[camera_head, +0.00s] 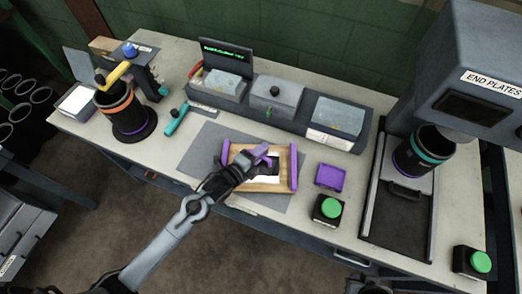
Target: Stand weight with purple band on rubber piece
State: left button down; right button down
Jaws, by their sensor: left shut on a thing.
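My left gripper (252,165) reaches in over a wooden board with purple end bars (293,168). It is shut on a small grey piece with a purple band, which looks like the weight (266,160); the gripper partly hides it. A flat white and dark piece (262,176) lies on the board under the gripper; I cannot tell for sure that it is the rubber piece. Whether the weight touches it is unclear. My right gripper is out of view; only a dark bit of arm shows at the bottom edge.
The board lies on a grey mat (205,148). A purple tray (331,177) and a green button box (328,209) stand to its right. Grey boxes (277,95) line the back. A black cylinder with an orange band (121,110) stands left, the END PLATES machine (470,80) right.

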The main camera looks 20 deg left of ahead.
pick_arm(q)
jog(key=c, duration=1)
grip_release()
jog(key=shift+c, duration=0.2)
